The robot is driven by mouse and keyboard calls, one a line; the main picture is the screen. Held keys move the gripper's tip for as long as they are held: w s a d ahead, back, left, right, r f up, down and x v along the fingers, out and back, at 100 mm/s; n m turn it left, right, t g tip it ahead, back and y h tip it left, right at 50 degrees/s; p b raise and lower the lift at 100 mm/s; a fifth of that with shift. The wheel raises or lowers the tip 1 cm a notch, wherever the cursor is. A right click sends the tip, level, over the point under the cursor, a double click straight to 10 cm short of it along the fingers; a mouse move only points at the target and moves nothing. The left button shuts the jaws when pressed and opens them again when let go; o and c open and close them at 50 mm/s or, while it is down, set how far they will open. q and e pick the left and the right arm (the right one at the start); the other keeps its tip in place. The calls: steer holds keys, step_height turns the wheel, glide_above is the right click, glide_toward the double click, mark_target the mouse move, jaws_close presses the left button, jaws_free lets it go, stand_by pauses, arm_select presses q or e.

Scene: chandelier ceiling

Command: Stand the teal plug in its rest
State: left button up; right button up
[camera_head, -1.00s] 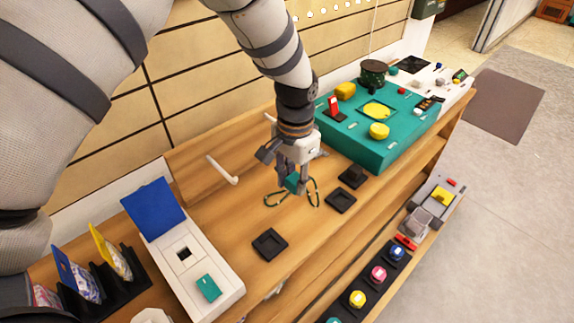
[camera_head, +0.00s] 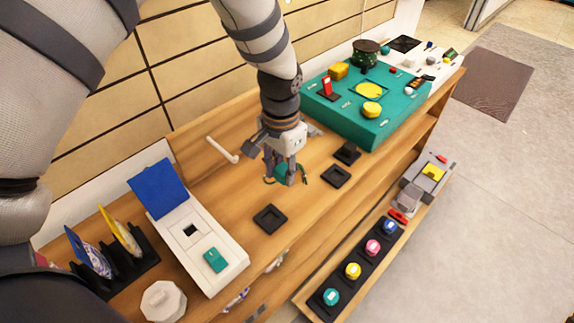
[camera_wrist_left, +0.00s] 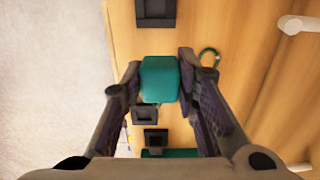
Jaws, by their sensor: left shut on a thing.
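The teal plug (camera_wrist_left: 160,79) is a rounded block held between the two fingers of my left gripper (camera_wrist_left: 159,85). In the head view the plug (camera_head: 281,173) is partly hidden by the fingers of the gripper (camera_head: 283,180), over the wooden worktop. Three black square rests lie on the worktop: a near one (camera_head: 270,218), a middle one (camera_head: 336,177) and a far one (camera_head: 347,153). The gripper is beyond the near rest and left of the middle one. I cannot tell which rest belongs to the plug. My right gripper is not in view.
A green looped piece (camera_wrist_left: 209,56) lies beside the gripper. A white box with a blue lid (camera_head: 158,190) is at near left; a teal panel (camera_head: 365,128) is at the back. The worktop around the near rest is clear.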

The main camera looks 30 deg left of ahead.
arm_select(q)
steer(key=shift+s+a+r, duration=0.1)
steer(key=shift+s+a, duration=0.1)
steer(key=shift+s, duration=0.65)
steer(key=shift+s+a+r, duration=0.15)
steer(key=shift+s+a, duration=0.05)
steer(key=shift+s, duration=0.65)
steer(key=shift+s+a+r, duration=0.1)
steer(key=shift+s+a, duration=0.1)
steer(key=shift+s, duration=0.65)
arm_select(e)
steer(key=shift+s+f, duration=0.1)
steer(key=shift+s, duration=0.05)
arm_select(q)
steer(key=shift+f+b, duration=0.55)
steer(key=shift+f, duration=3.35)
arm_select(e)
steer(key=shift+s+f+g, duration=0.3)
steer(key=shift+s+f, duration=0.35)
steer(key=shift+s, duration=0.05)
arm_select(q)
steer(key=shift+f, duration=0.65)
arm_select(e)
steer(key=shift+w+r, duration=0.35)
arm_select(q)
steer(key=shift+p, duration=0.35)
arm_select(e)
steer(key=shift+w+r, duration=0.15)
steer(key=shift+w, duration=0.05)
